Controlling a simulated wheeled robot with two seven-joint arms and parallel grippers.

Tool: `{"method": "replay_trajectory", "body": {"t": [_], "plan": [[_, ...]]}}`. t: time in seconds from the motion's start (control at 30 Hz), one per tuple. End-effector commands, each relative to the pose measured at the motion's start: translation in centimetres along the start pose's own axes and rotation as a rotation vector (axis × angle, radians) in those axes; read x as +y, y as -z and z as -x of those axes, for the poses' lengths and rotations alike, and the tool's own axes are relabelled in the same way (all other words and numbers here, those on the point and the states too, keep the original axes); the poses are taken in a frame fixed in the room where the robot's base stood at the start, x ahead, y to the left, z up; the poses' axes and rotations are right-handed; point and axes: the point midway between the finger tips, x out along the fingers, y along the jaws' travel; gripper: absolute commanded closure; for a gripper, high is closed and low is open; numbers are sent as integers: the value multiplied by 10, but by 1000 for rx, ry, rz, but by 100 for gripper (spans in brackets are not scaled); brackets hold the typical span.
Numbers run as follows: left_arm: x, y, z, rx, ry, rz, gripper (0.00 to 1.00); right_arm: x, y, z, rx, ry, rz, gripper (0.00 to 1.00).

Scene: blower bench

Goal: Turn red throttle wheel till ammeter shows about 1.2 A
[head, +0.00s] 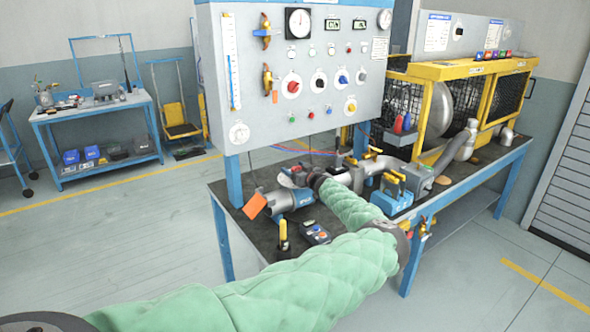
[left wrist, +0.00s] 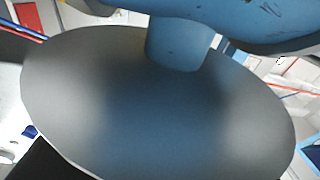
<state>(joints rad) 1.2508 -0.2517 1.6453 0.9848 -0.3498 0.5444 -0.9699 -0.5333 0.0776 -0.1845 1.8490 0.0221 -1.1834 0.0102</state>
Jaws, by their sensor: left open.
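My left arm reaches over the bench in the head view, and my left gripper (head: 290,176) is at its far end by the grey pipework (head: 345,178). The gripper is open and small in the picture; I cannot see anything between its fingers. I cannot make out a red throttle wheel for certain; my arm or gripper may hide it. The panel (head: 260,140) above carries round dial gauges, one black-framed (head: 299,22) and one at the upper right (head: 384,18). I cannot tell which is the ammeter, nor read it. A red knob (head: 291,86) is on the panel.
In the left wrist view a large grey disc (left wrist: 160,115) with a blue stem (left wrist: 180,42) fills the picture closely. An orange tag (head: 255,205), a control box (head: 315,233) and a blue valve block (head: 391,203) are on the bench (head: 235,208). A yellow-framed cage (head: 440,70) stands behind.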

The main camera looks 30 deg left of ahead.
Motion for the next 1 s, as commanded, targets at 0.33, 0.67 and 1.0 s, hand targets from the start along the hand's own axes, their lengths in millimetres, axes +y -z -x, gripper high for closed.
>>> {"method": "replay_trajectory", "body": {"t": [0.33, 0.67, 1.0], "plan": [[0, 0, 0, 0, 0, 0, 71, -1, 1, 0, 2, 1, -1, 100], [0, 0, 0, 0, -1, 0, 72, -1, 1, 0, 1, 1, -1, 100], [0, 0, 0, 0, -1, 0, 72, 0, 0, 0, -1, 0, 0, 100]]}}
